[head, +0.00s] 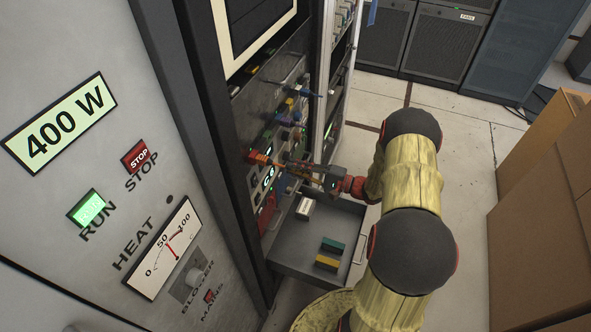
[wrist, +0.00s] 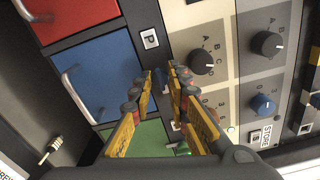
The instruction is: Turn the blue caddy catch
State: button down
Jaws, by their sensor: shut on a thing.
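The blue caddy (wrist: 103,75) is a blue-fronted box with a metal bar handle, between a red caddy (wrist: 75,15) and a green caddy (wrist: 140,137) in the wrist view. My gripper (wrist: 160,80) is at its right edge, with its yellow fingers close together. The fingers are shut on the blue caddy catch, which they mostly hide, so its angle cannot be told. In the head view my gripper (head: 290,165) reaches left to the rack front, and its tips are hard to make out.
Dark knobs (wrist: 202,62) and a blue knob (wrist: 263,104) stand right of the fingers. Below my gripper, an open grey drawer (head: 300,258) holds several small blocks. Cardboard boxes (head: 545,200) stand at the right. The floor (head: 465,150) behind my arm is clear.

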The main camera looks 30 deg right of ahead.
dwell(0.3)
jog(key=c, duration=1.7)
grip_release()
jog(key=shift+s, duration=0.1)
jog(key=v, duration=1.2)
